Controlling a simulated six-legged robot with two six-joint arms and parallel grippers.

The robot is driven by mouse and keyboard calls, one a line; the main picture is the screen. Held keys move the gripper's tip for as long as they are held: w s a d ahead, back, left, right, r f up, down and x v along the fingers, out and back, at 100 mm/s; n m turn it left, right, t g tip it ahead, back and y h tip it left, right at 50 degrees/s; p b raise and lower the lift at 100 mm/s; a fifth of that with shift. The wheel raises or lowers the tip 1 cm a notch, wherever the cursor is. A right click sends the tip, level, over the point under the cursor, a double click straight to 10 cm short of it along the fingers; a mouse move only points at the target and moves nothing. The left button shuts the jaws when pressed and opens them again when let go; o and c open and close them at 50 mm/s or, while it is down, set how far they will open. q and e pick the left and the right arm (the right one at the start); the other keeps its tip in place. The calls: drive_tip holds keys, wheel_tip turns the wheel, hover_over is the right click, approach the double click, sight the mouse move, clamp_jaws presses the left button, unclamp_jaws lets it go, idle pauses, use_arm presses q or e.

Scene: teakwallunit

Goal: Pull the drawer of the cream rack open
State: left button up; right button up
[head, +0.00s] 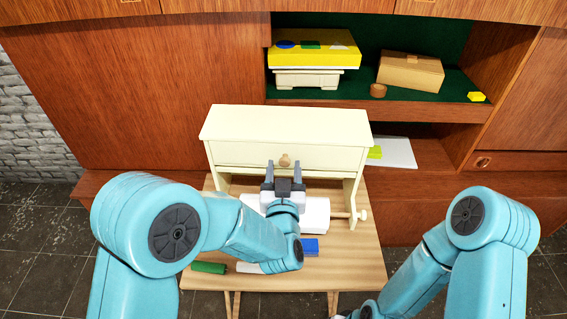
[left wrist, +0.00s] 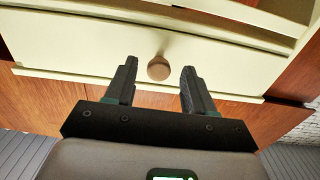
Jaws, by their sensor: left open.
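The cream rack (head: 285,126) stands on the wooden table in the head view. Its drawer (head: 240,155) looks closed and has a round tan knob (head: 285,160) in the middle of its front. In the left wrist view the knob (left wrist: 159,68) shows between and just beyond the fingertips of my left gripper (left wrist: 158,72). That gripper (head: 284,168) is open, its fingers pointing at the drawer front on either side of the knob. I cannot tell whether a fingertip touches the drawer. My right arm is at the lower right of the head view, its gripper out of sight.
A white roll (head: 314,214) hangs under the rack on a wooden rod. A blue block (head: 310,246) and a green piece (head: 209,267) lie on the table (head: 350,270). The wall unit (head: 150,90) behind holds a yellow box (head: 313,56) and a cardboard box (head: 410,72).

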use_arm(q)
drive_tip(key=shift+w+d, duration=0.1)
drive_tip(key=shift+w, duration=0.1)
use_arm(e)
drive_tip(key=shift+w, duration=0.4)
use_arm(q)
drive_tip(key=shift+s, duration=0.15)
drive_tip(key=shift+c, duration=0.3)
use_arm(e)
drive_tip(key=shift+s, duration=0.1)
